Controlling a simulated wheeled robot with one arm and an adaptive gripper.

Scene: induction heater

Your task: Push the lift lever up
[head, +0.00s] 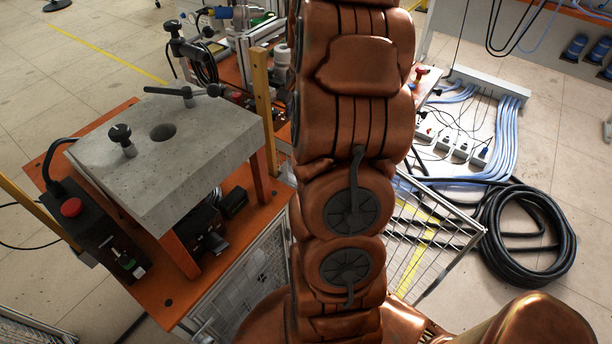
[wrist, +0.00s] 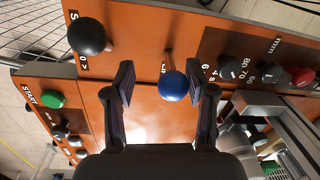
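In the wrist view a round blue knob (wrist: 173,86) on a short stalk stands out from an orange panel (wrist: 145,115). A black ball knob (wrist: 87,37) is on the panel to the upper left, beside partly readable print. The frames do not clearly show which knob belongs to the lift lever. My gripper (wrist: 160,80) is open, with one finger on each side of the blue knob. The knob appears nearer the right finger, and I cannot tell whether they touch. In the head view my gripper and these knobs are hidden.
A green button (wrist: 52,100) and smaller controls are on the left. A numbered scale with dark knobs (wrist: 230,67) and a red knob (wrist: 302,77) lies right, close to grey metal parts. The head view shows a stone-topped bench (head: 180,165) left and coiled black hose (head: 525,235) right.

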